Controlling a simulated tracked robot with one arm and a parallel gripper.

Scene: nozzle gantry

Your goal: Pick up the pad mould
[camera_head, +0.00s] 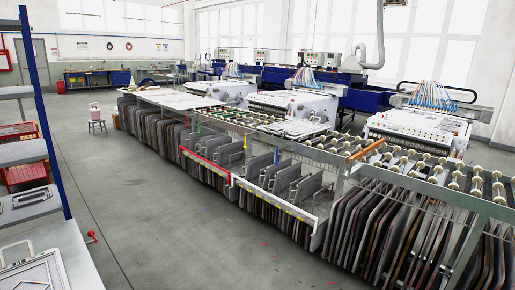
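I cannot tell for certain which thing is the pad mould. A light grey framed panel (33,278) with raised lines lies on a pale table at the lower left, cut off by the picture edge. A smaller dark-edged grey frame (32,197) lies on the rack shelf above it. Flat grey plates (297,127) lie on the roller line in the middle. My gripper does not show in this view, so its state and what it may hold are hidden.
A blue-post rack (47,110) stands at the left, with a red knob (92,236) near it. A long roller line (415,172) with many hanging dark pads (390,230) fills the right. A small stool (97,126) stands farther back. The grey floor aisle (150,220) between is clear.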

